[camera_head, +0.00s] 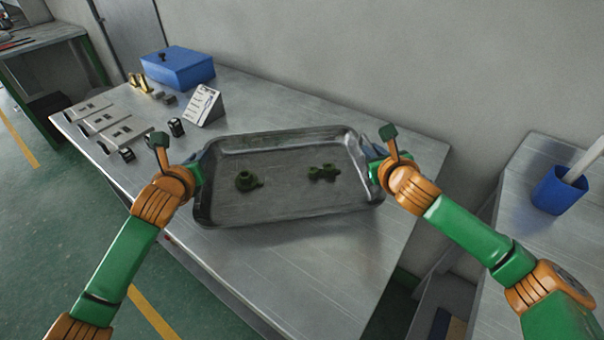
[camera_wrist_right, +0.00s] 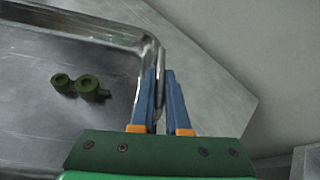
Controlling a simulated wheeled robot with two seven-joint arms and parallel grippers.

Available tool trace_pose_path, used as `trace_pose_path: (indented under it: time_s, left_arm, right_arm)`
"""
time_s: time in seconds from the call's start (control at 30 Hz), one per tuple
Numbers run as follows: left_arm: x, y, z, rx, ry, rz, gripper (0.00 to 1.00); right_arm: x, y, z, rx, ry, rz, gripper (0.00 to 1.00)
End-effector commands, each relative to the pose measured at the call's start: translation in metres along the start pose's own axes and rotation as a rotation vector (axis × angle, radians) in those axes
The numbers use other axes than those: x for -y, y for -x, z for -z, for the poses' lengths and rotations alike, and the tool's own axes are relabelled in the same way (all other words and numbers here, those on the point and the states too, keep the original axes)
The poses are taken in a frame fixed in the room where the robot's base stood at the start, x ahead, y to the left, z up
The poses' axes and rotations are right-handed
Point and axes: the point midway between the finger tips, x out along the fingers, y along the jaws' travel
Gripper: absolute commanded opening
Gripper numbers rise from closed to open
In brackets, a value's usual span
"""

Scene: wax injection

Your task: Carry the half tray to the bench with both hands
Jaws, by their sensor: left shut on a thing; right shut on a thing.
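The half tray (camera_head: 290,207) is a grey metal tray with a raised rim, held over the bench (camera_head: 300,275). Two dark green wax pieces lie in it, a round one (camera_head: 245,180) on the left and a longer one (camera_head: 324,173) on the right. My left gripper (camera_head: 203,160) is shut on the tray's left rim; its fingertips are mostly hidden. My right gripper (camera_head: 370,150) is shut on the right rim. In the right wrist view its blue fingers (camera_wrist_right: 160,88) pinch the tray's edge (camera_wrist_right: 138,88). I cannot tell whether the tray touches the bench top.
At the bench's left end stand a blue box (camera_head: 178,68), a tilted card stand (camera_head: 204,105), a small black item (camera_head: 176,127) and several metal blocks (camera_head: 113,128). A wall runs behind. A blue cup (camera_head: 558,190) stands on a side table at right. The bench front is clear.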

Motion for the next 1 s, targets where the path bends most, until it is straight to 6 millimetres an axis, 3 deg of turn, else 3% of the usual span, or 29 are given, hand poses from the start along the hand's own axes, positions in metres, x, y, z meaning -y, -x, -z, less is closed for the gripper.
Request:
trace_pose_path:
  time_s: [0.03, 0.13, 0.5, 0.9, 1.0]
  left_arm:
    - [0.000, -0.003, 0.008, 0.001, 0.001, 0.004, 0.18]
    - [0.001, -0.001, 0.002, 0.000, 0.001, 0.003, 0.45]
    - [-0.001, 0.005, 0.002, 0.001, 0.000, 0.000, 0.46]
    - [0.000, 0.098, 0.002, 0.002, -0.003, 0.002, 0.46]
    - [0.000, 0.112, 0.002, 0.001, -0.001, 0.002, 0.46]
  right_arm:
    - [-0.002, -0.003, 0.008, 0.000, 0.000, -0.002, 0.16]
    - [-0.001, -0.001, 0.003, 0.000, 0.000, -0.002, 0.43]
    - [-0.001, -0.001, 0.002, 0.000, 0.000, 0.000, 0.44]
    - [-0.001, -0.001, 0.002, 0.000, 0.000, 0.000, 0.44]
    - [-0.001, -0.001, 0.002, 0.000, 0.000, 0.000, 0.44]
